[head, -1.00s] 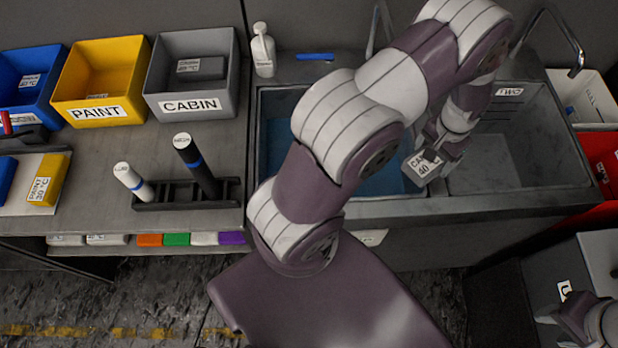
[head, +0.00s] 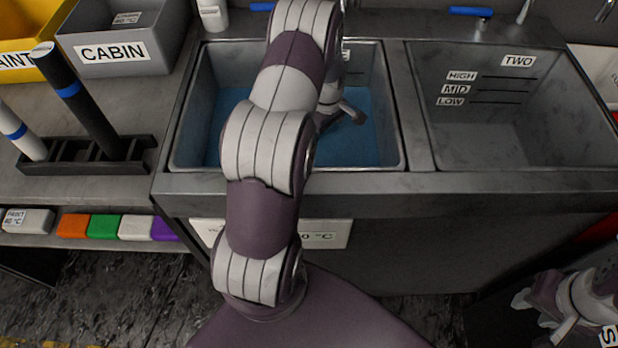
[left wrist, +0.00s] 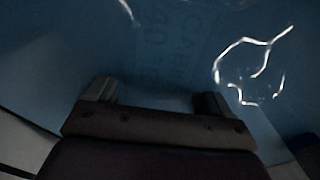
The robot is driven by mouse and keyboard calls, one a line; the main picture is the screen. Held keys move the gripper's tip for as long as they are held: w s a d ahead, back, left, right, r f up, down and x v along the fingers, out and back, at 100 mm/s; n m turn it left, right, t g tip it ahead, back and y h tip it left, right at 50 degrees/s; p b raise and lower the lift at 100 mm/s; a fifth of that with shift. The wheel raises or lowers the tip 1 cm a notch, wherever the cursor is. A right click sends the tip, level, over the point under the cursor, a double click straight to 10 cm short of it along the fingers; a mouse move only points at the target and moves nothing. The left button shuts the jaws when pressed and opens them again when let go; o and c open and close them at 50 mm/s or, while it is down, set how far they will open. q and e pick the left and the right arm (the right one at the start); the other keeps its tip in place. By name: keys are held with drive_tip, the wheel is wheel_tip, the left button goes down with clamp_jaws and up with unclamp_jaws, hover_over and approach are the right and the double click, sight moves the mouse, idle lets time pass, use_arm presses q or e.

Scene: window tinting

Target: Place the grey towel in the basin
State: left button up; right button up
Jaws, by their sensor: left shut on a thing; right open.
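The left basin (head: 393,140) is a grey sink compartment with blue water (head: 215,120) in it. My left gripper (head: 347,114) is down inside this basin, low over or in the water. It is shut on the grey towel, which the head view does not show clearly. In the left wrist view the fingers (left wrist: 155,98) stand against blue, with faint lettering (left wrist: 185,40) that seems to read CABIN. I cannot tell how deep the towel sits. My right gripper (head: 540,308) is open and empty at the lower right.
The right basin (head: 518,120), marked TWO with level lines, looks empty. A divider (head: 408,110) separates the basins. A grey CABIN bin (head: 120,50), a yellow bin (head: 25,45) and a rack (head: 85,158) with two tubes stand on the left bench.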

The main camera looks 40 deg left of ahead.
sight(322, 162)
use_arm(q)
wheel_tip(322, 162, down, 9)
drive_tip(key=shift+s+a+f+b, duration=0.1)
drive_tip(key=shift+s+b, duration=0.05)
drive_tip(key=shift+b, duration=0.2)
drive_tip(key=shift+f, duration=0.1)
drive_tip(key=shift+f, duration=0.15)
drive_tip(key=o, duration=1)
wheel_tip(322, 162, up, 12)
drive_tip(key=shift+r+p, duration=0.2)
drive_tip(key=shift+p, duration=0.45)
